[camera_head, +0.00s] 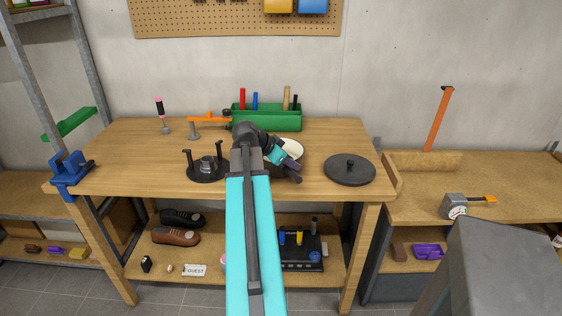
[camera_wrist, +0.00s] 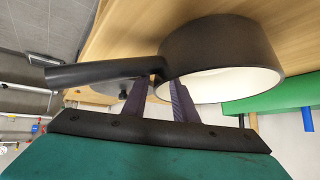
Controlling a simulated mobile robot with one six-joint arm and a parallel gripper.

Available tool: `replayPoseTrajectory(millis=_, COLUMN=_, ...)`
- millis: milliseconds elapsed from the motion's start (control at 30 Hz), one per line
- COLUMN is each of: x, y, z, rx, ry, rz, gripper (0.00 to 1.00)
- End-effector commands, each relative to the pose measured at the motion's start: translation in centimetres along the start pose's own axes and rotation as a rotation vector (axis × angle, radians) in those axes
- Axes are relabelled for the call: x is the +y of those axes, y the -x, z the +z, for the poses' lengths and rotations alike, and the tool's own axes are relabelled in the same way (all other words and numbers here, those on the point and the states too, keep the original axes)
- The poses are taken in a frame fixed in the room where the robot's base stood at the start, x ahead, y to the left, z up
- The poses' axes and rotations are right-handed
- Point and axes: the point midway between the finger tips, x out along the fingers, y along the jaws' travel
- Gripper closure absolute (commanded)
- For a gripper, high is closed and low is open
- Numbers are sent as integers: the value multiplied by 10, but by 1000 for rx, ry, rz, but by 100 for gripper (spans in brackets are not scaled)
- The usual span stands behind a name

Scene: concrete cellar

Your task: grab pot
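The pot is a black pan with a white inside and a long black handle. In the wrist view the pot (camera_wrist: 215,50) stands at the upper middle, and its handle (camera_wrist: 100,72) runs left from it. In the head view the pot (camera_head: 292,149) is on the wooden workbench, mostly hidden behind my arm and gripper.
A black round lid (camera_head: 350,170) lies to the right on the workbench (camera_head: 320,183). A black burner stand (camera_head: 206,170) is left of my arm. A green tool box (camera_head: 275,119) stands behind the pot.

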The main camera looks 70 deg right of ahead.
Motion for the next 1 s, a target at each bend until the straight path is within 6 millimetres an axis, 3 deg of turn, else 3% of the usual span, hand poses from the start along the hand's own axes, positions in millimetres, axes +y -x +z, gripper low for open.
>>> replayPoseTrajectory(millis=167, x=0, y=-8, z=1, rx=-1, ry=1, rz=0, gripper=74)
replayPoseTrajectory(millis=700, x=0, y=-8, z=1, rx=-1, ry=2, rz=-1, gripper=74)
replayPoseTrajectory(millis=867, x=-1, y=-8, z=1, rx=-1, ry=2, rz=-1, gripper=100)
replayPoseTrajectory(millis=1000, x=-1, y=-8, z=1, rx=-1, ry=2, rz=-2, gripper=100)
